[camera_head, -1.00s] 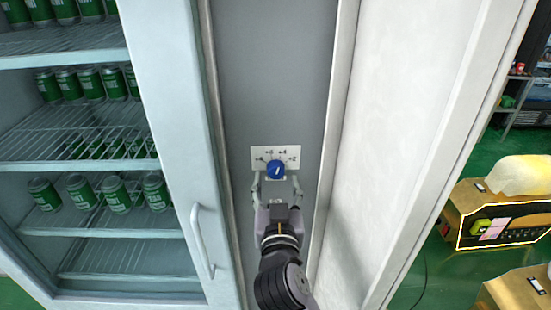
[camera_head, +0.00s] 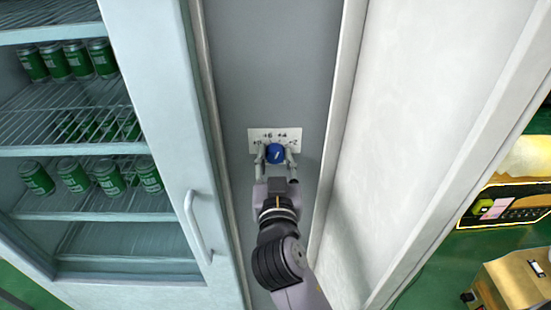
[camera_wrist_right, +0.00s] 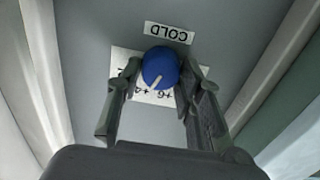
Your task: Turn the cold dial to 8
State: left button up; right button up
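The blue round cold dial (camera_head: 275,153) sits on a white number plate (camera_head: 288,134) on a grey wall panel. It also shows in the right wrist view (camera_wrist_right: 160,66), where its white pointer line slants toward the lower left, roughly between the +4 and +6 marks. An upside-down COLD label (camera_wrist_right: 168,33) lies above it there. My right gripper (camera_head: 275,162) has one finger on each side of the dial. The fingers (camera_wrist_right: 159,75) are apart; a small gap shows at the left one, and the right one overlaps the dial's edge. My left gripper is out of view.
A glass-fronted fridge with green cans (camera_head: 73,176) and a door handle (camera_head: 197,228) stands on the left. A white panel (camera_head: 415,130) flanks the narrow grey recess on the right. Brown boxes (camera_head: 515,285) stand at the far right.

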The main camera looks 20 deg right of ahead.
jog(key=c, duration=0.6)
jog(key=n+p, duration=0.2)
jog(key=n, duration=0.4)
jog(key=shift+a+r+p, duration=0.1)
jog(key=shift+r+p, duration=0.05)
jog(key=shift+p, duration=0.2)
jog(key=n+p, duration=0.2)
jog(key=n, duration=0.3)
jog(key=shift+n, duration=0.4)
jog(key=shift+a+f+n+p, duration=0.1)
jog(key=shift+f+n+p, duration=0.1)
jog(key=shift+n+p, duration=1.4)
jog(key=shift+n+b, duration=0.35)
jog(key=shift+n, duration=0.25)
jog(key=o, duration=1.1)
jog(key=shift+o, duration=0.2)
jog(key=shift+f, duration=0.1)
